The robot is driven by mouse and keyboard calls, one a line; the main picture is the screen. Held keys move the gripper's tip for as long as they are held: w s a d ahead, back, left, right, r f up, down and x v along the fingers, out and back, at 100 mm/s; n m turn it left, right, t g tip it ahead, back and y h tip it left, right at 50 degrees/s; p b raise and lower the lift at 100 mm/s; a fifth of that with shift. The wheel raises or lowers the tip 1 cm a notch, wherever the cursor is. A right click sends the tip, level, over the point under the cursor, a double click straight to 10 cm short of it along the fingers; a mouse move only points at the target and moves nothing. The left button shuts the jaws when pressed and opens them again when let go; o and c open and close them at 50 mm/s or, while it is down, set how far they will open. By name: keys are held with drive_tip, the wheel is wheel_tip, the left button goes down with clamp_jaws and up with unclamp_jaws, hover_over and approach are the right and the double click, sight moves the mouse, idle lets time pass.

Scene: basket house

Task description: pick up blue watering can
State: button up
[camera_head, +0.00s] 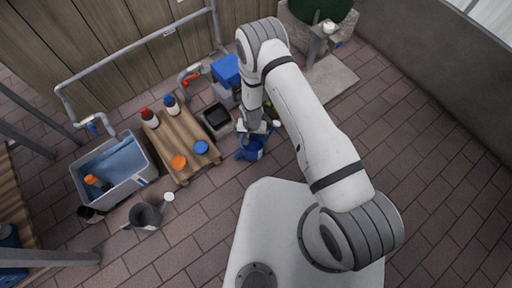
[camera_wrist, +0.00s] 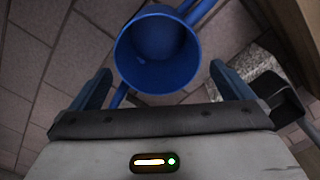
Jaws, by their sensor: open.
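The blue watering can (camera_head: 252,150) stands on the brick paving near the middle of the head view, partly hidden by my gripper and arm. In the wrist view its round open top (camera_wrist: 157,52) faces the camera, with a blue spout or handle part running off to the upper right. My gripper (camera_head: 257,130) is over the can in the head view. In the wrist view my gripper (camera_wrist: 165,90) is open, its two fingers on either side of the can's near rim. Whether the fingers touch the can cannot be told.
A wooden pallet table (camera_head: 187,132) with bottles and lids stands left of the can. A dark square pot (camera_head: 217,117) is close by. A grey bin (camera_head: 113,166) and a grey watering can (camera_head: 145,215) are farther left. Paving at the right is clear.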

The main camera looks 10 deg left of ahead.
drive_tip(key=b, duration=0.4)
hover_over(253, 150)
wheel_tip(253, 150, down, 10)
drive_tip(key=shift+r, duration=0.25)
drive_tip(key=shift+c, duration=0.6)
drive_tip(key=c, duration=0.6)
